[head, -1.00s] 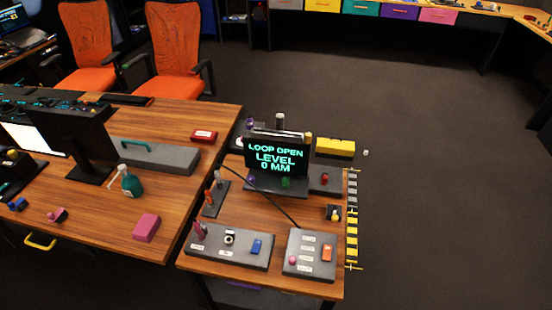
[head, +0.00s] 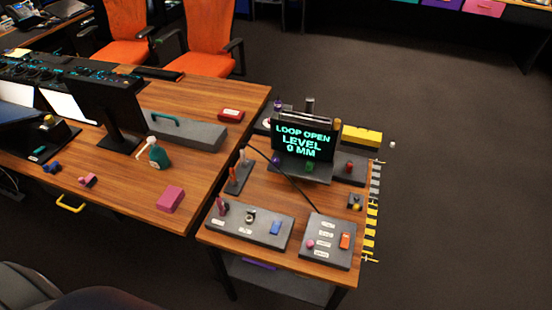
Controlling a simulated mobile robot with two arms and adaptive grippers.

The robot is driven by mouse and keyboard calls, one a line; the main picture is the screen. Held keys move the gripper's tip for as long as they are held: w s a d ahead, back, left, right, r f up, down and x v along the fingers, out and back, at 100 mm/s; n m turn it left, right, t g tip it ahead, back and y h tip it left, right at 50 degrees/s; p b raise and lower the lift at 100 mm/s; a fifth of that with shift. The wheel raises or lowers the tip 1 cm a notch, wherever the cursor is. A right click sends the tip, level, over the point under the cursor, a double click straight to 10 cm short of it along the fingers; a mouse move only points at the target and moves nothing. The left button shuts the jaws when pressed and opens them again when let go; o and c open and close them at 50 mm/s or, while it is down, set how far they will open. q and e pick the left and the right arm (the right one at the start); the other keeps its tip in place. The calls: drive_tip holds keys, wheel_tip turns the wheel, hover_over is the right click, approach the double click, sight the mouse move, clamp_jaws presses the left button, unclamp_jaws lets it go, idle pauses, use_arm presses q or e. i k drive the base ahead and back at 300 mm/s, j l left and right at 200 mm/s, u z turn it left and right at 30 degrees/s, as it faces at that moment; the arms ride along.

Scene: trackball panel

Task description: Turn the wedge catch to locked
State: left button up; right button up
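The trackball panel stands on a small wooden table (head: 275,192) right of the big desk. I cannot tell which part is the wedge catch; the parts are too small. A grey front panel (head: 262,238) carries a dark red lever, a round black-and-white knob (head: 250,216) and a blue switch (head: 275,228). A second grey panel (head: 327,260) has a pink ball (head: 310,244), an orange switch (head: 345,241) and unreadable white labels. A small dark block with a yellow part (head: 355,202) sits at the right edge. Neither of my grippers is in view.
A screen (head: 304,142) reads "LOOP OPEN LEVEL 0 MM". A black cable runs across the small table. The floor (head: 460,160) to the right is open.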

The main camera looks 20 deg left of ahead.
sight(275, 160)
drive_tip(key=k+j+u, duration=0.15)
drive_tip(key=u, duration=0.2)
drive_tip(key=k+j+u, duration=0.1)
drive_tip(key=j+u, duration=0.6)
